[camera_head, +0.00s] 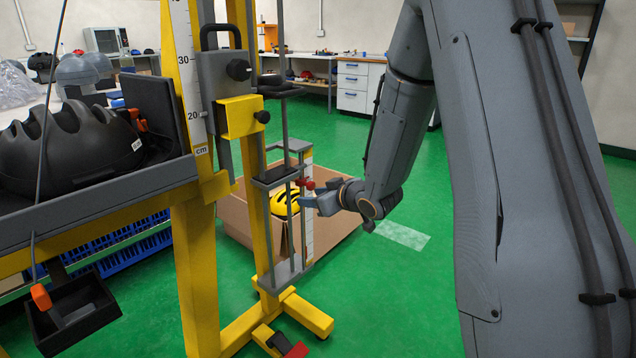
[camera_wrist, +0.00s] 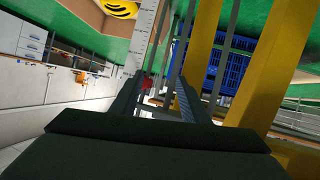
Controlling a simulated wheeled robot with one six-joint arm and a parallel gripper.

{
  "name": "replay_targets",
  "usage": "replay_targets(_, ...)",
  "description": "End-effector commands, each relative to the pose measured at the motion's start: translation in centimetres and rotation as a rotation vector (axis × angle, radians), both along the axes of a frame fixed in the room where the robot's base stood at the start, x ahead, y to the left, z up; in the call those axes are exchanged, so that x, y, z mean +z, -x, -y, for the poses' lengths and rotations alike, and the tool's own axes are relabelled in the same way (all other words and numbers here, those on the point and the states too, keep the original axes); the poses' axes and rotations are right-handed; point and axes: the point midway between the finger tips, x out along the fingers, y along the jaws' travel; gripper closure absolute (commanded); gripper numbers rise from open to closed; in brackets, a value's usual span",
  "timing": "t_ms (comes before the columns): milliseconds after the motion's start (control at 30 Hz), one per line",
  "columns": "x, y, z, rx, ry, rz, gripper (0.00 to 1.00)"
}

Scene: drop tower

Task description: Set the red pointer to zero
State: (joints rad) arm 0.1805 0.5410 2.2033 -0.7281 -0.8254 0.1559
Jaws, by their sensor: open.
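The red pointer (camera_head: 306,183) sits on the drop tower's lower frame, beside a white upright scale (camera_head: 309,222). My gripper (camera_head: 306,201) is at the pointer, with its fingertips just below and beside it. In the wrist view the red pointer (camera_wrist: 147,84) shows between my two open fingers (camera_wrist: 157,92), closer to the left one. The white scale (camera_wrist: 142,42) runs upward just beyond it. I cannot tell whether a finger touches the pointer. The pointer's exact reading is too small to make out.
The yellow tower post (camera_head: 257,190) and thin guide rods stand close left of my gripper. An open cardboard box (camera_head: 345,240) with a yellow helmet (camera_head: 285,203) is behind. A black helmet (camera_head: 65,150) lies on the left shelf. Green floor (camera_head: 400,300) is clear at front right.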

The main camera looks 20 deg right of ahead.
Motion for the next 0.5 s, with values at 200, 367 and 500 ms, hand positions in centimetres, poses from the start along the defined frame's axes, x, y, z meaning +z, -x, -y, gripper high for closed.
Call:
replay_targets(200,-0.3,0.2,5.2,0.104,-0.171,0.182,0.58)
replay_targets(367,0.0,1.6,6.6,0.179,-0.276,0.273,0.58)
replay_targets(500,0.2,2.0,6.9,0.208,-0.317,0.306,0.58)
